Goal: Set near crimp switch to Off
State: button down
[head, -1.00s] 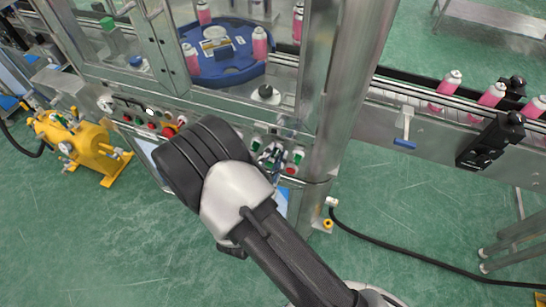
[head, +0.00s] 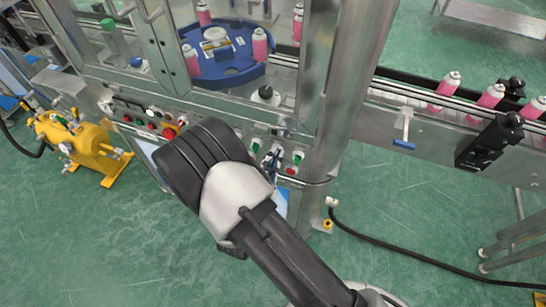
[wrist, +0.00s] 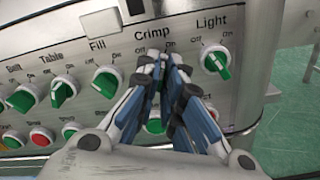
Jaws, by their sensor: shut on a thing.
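The control panel (wrist: 250,20) fills the wrist view, with a "Crimp" label above my gripper (wrist: 165,60). My gripper's two blue-and-grey fingers close together just below that label, where the crimp switch sits. The switch is hidden between the fingertips, so its pointer direction cannot be read. "On" shows just right of the fingertips. In the head view my gripper (head: 271,160) is at the machine's front panel, mostly behind my own wrist.
The green Light knob (wrist: 215,62) is close on the right, and the Fill knob (wrist: 105,82) and Table knob (wrist: 63,92) are on the left. A green button (wrist: 155,126) shows below the fingers. A yellow pump (head: 80,142) stands on the floor at left.

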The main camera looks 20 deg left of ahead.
jog(key=n+p, duration=0.3)
jog(key=n, duration=0.7)
jog(key=shift+a+n+p, duration=0.1)
jog(key=shift+n+p, duration=0.25)
jog(key=shift+n, duration=0.05)
dwell(0.4)
jog(key=c, duration=1.7)
grip_release()
jog(key=s, duration=0.8)
jog(key=s+a, duration=0.1)
jog(key=s, duration=0.3)
